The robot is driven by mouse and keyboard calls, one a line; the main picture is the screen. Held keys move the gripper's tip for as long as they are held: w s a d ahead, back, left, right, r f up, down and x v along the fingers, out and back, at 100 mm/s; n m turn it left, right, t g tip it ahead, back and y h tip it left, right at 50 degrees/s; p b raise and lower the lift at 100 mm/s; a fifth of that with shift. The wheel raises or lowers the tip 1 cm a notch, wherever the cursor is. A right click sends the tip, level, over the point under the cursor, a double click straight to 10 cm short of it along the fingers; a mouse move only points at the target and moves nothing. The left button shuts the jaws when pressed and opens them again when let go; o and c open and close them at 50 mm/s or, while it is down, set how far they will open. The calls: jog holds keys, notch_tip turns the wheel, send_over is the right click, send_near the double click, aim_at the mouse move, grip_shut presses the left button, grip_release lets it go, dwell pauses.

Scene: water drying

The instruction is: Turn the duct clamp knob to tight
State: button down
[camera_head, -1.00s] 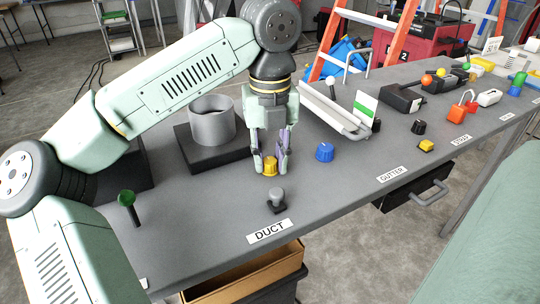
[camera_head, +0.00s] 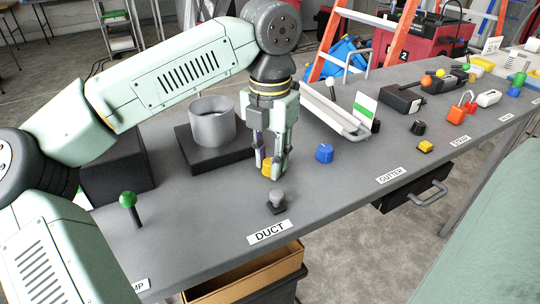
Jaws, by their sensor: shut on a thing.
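The grey duct ring (camera_head: 212,122) stands on a dark block to the left of my gripper. I cannot tell from this view how tight the clamp is.
A blue knob (camera_head: 324,153) sits close to the right of my gripper. A green-topped lever (camera_head: 128,200) stands at the left. A metal trough (camera_head: 335,112) lies behind.

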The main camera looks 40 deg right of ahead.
jog(key=m+p, duration=0.1)
jog(key=m, duration=1.2)
jog(key=shift+m, duration=0.4)
jog(key=m+p, duration=0.1)
jog(key=m, duration=1.1)
jog(key=shift+m, duration=0.4)
jog(key=c, duration=1.3)
grip_release()
jog(key=shift+c, duration=0.2)
